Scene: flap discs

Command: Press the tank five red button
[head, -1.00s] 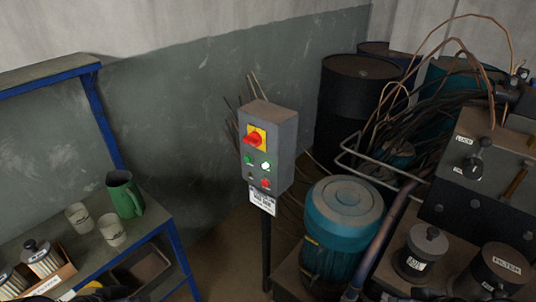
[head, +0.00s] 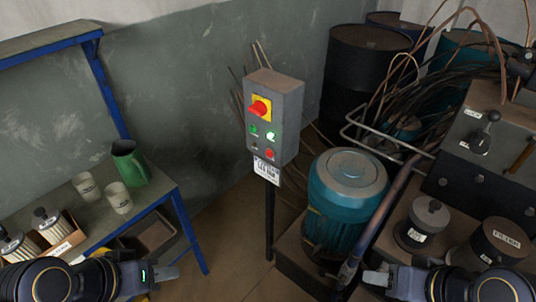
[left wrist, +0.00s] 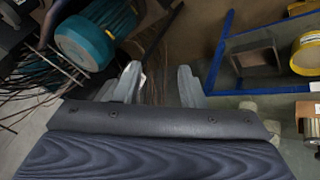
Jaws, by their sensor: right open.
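A grey control box (head: 289,122) stands on a thin dark post in the middle of the head view. Its face carries a small red button (head: 269,154) at the lower right, and a large red knob (head: 259,108) on a yellow plate above. Green, white and dark round fittings sit between them. A white label (head: 266,170) hangs below; its print is too small to read surely. My left gripper (head: 165,272) is low and left of the box, apart from it. Its fingers (left wrist: 160,86) are spread and empty. My right gripper (head: 377,279) is open, low right, away from the box.
A blue-framed bench (head: 150,205) at left holds a green jug (head: 128,163), cups and filters. A teal motor (head: 346,195) stands close right of the post. Dark drums (head: 362,75), loose cables and a machine crowd the right. Open floor lies left of the post.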

